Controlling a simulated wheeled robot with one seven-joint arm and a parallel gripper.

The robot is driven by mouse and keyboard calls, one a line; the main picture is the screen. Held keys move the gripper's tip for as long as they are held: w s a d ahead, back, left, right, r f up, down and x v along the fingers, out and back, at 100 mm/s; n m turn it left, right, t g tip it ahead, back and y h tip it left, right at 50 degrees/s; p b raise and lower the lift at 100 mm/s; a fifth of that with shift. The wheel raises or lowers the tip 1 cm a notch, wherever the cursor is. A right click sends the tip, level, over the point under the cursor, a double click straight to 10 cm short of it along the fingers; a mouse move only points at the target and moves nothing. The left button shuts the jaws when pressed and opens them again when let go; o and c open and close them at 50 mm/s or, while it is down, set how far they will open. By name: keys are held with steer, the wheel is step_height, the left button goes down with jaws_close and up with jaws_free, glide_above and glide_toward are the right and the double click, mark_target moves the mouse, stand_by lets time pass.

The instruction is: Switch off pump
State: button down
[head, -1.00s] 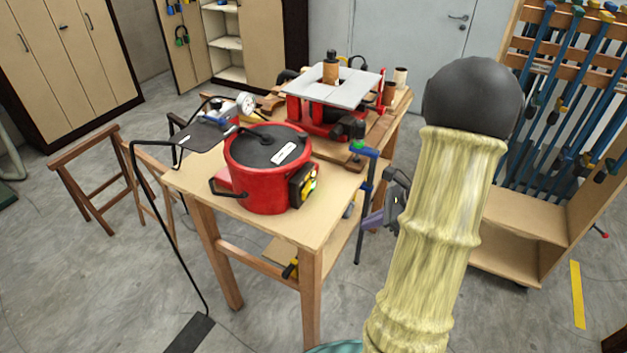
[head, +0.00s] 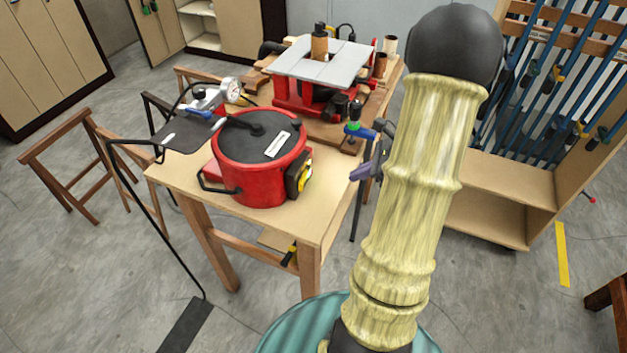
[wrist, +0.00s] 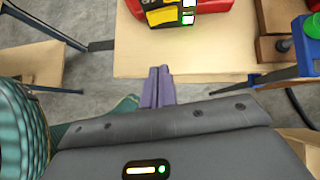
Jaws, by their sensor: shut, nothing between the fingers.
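A red cylindrical vessel (head: 255,179) with a black lid stands on the wooden table. A yellow and black control box (head: 300,179) is on its right side. In the wrist view this control box (wrist: 166,14) shows lit white and green patches at the top edge, partly cut off. I cannot tell which part is the pump's switch. My gripper (head: 361,174) is at the table's right side, apart from the box. Its purple fingers (wrist: 157,75) are closed together and empty, pointing toward the table edge below the box.
The wooden table (head: 295,216) also carries a red machine with a grey top (head: 320,63) and a gauge assembly (head: 217,94). A blue clamp (head: 366,132) hangs at the table's right edge, close to my gripper. A black hose reaches the floor at left. A clamp rack stands right.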

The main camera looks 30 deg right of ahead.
mark_target(304, 180)
steer(key=p+x, duration=0.2)
steer(key=x, duration=0.7)
steer(key=shift+w+a+f, duration=0.15)
steer(key=shift+a+f, duration=0.05)
steer(key=w+a+p, duration=0.2)
steer(key=w+a, duration=0.1)
steer(key=shift+f, duration=0.15)
steer(key=shift+f+b, duration=0.1)
steer(key=shift+b, duration=0.2)
